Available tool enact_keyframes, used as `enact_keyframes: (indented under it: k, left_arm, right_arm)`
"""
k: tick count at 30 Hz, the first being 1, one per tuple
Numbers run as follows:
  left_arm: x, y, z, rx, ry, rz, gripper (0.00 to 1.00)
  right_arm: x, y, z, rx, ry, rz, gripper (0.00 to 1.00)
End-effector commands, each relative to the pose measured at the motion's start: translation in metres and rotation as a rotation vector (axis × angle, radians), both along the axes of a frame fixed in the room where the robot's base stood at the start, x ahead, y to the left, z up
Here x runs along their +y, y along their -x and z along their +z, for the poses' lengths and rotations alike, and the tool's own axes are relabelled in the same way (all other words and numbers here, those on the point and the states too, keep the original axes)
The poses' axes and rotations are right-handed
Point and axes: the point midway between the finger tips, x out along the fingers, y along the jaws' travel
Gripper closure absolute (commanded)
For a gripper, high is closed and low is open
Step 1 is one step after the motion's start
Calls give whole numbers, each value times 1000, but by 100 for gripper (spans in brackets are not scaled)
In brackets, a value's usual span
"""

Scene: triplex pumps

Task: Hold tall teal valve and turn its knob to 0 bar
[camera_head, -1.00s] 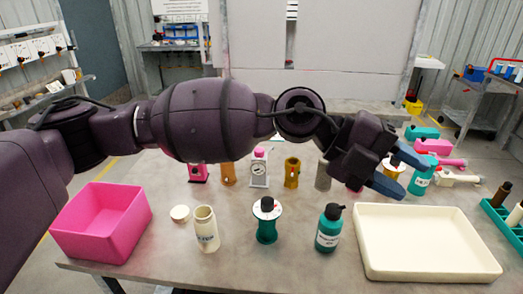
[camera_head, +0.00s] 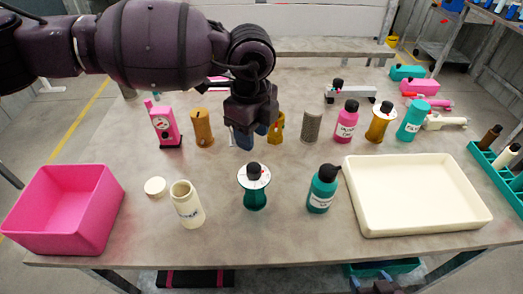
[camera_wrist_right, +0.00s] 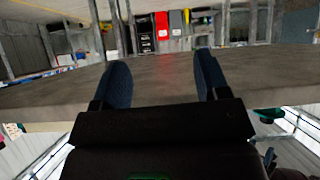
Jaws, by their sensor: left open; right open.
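The tall teal valve (camera_head: 255,190) stands upright near the middle front of the table in the head view. It is spool-shaped, with a white dial face (camera_head: 262,182) and a black knob (camera_head: 253,169) on top. The dial marks are too small to read. My left gripper (camera_head: 250,138) points downward behind the valve, with blue fingers open and nothing seen between them. It is apart from the valve. My right gripper (camera_wrist_right: 162,80) shows in the right wrist view with its two fingers spread and empty, close to a table edge.
A pink bin (camera_head: 65,208) stands left and a cream tray (camera_head: 415,195) right. A cream open bottle (camera_head: 187,205) and a teal bottle (camera_head: 321,190) flank the valve. A pink gauge (camera_head: 164,125), yellow valve (camera_head: 278,127) and grey cylinder (camera_head: 312,126) stand behind.

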Motion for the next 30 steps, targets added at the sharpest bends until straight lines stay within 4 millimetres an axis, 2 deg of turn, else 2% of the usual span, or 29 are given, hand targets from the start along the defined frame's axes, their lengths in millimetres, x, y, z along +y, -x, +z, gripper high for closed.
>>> enact_keyframes:
  k: [5, 12, 18, 23, 30]
  left_arm:
    - [0, 0, 0, 1, 2, -1, 57]
    - [0, 0, 0, 2, 2, -2, 57]
    - [-1, 0, 0, 2, 2, -3, 57]
    - [-1, 0, 0, 2, 3, -3, 57]
    - [-1, 0, 0, 2, 3, -3, 57]
  right_arm:
    - [36, 0, -1, -1, -270, -59, 21]
    - [99, 7, 4, 57, -841, -222, 21]
    - [131, 14, 19, 104, -1305, -417, 21]
    - [137, 15, 39, 96, -1670, -608, 21]
    - [122, 15, 69, 8, -2217, -889, 21]
